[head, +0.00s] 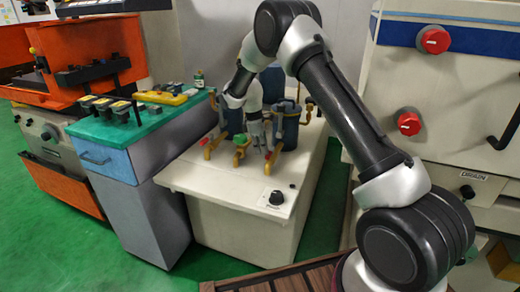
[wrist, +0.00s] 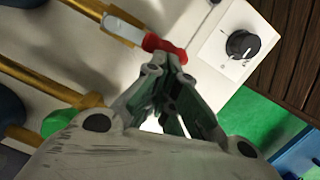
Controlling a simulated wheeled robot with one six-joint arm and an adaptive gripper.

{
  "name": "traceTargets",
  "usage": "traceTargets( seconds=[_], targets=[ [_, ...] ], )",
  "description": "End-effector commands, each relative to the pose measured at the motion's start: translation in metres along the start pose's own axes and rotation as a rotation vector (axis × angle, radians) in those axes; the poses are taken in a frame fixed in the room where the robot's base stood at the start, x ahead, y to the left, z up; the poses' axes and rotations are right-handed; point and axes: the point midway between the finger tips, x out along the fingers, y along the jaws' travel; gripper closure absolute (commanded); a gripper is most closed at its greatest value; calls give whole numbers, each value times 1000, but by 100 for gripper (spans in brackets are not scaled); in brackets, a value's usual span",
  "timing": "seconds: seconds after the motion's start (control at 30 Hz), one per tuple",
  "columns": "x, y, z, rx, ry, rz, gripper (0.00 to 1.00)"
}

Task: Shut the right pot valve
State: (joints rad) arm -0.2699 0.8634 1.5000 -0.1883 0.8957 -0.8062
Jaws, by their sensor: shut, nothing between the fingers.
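My gripper (head: 258,142) reaches down over the white bench, in front of the pots. Its fingers (wrist: 172,75) are shut and empty in the wrist view. A red valve handle (wrist: 166,48) with a silver part beside it sits on a brass pipe end, right at the fingertips. I cannot tell whether they touch it. In the head view this handle is largely hidden by my gripper. The right pot (head: 290,130) is dark blue-grey, with brass pipes (head: 273,158) in front.
A green handle (head: 240,141) sits left of my gripper, and another red handle (head: 203,141) further left. A black dial (head: 277,198) is on the bench's front, with bare white surface (head: 215,180) around it. A green-topped cabinet (head: 120,128) stands to the left.

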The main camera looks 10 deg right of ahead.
Motion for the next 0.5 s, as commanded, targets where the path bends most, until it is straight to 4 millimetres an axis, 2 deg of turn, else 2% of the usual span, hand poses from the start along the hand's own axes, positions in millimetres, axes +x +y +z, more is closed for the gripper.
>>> traceTargets(
  seconds=[0.5],
  targets=[
    [5, -10, 22, -320, -1, 57, 100]
  ],
)
